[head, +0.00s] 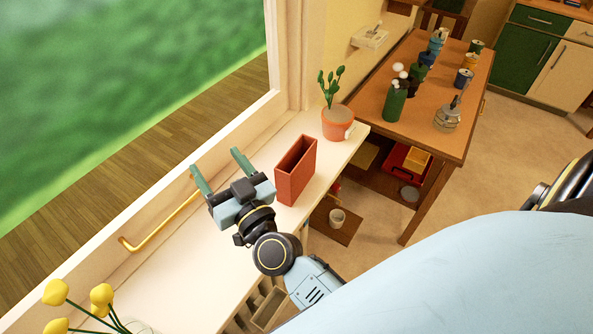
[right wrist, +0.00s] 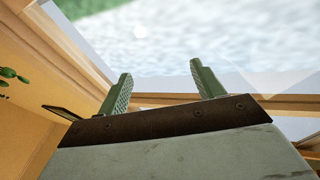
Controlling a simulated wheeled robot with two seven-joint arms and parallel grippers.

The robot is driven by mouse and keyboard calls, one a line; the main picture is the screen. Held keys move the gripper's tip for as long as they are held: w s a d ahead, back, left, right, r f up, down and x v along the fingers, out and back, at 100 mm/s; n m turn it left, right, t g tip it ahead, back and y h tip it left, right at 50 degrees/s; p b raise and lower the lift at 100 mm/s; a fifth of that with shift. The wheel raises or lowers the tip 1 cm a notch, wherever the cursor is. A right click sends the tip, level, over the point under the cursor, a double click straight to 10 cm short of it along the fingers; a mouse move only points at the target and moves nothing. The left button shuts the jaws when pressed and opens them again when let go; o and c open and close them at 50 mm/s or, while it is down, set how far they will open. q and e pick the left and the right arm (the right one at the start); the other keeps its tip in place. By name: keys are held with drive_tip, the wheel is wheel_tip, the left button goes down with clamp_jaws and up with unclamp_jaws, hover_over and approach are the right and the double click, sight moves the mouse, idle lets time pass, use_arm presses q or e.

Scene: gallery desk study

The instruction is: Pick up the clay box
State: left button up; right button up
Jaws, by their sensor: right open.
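The clay box (head: 296,176) is a narrow, upright, reddish-brown box with an open top. It stands on the pale window ledge in the head view. My right gripper (head: 221,171) is open, with its two green fingers apart and nothing visible between them. It is just left of the box, with its fingers pointing toward the window side, away from the box. In the right wrist view the open fingers (right wrist: 158,88) face the window, and I cannot make out the box there. My left gripper is not in view.
A potted plant (head: 338,122) stands on the ledge beyond the box. A yellow rail (head: 160,226) runs along the window side, and yellow flowers (head: 101,297) are at the near end. A wooden table (head: 372,98) with bottles and cans stands behind. The ledge left of my gripper is mostly clear.

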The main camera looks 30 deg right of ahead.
drive_tip(key=w+d+r+m+h, duration=0.1)
drive_tip(key=d+r+m+h, duration=0.1)
drive_tip(key=d+m+h, duration=0.55)
drive_tip(key=m+g+h+p, duration=0.2)
drive_tip(key=m+g+h, duration=0.35)
drive_tip(key=g, duration=0.85)
approach(291, 159)
drive_tip(key=s+d+r+n, duration=0.1)
drive_tip(key=d, duration=0.1)
drive_tip(key=shift+h, duration=0.3)
drive_tip(key=x, duration=0.4)
drive_tip(key=shift+w+d, duration=0.2)
drive_tip(key=shift+w, duration=0.05)
drive_tip(key=shift+w+d+f, duration=0.15)
drive_tip(key=shift+d, duration=0.2)
clamp_jaws()
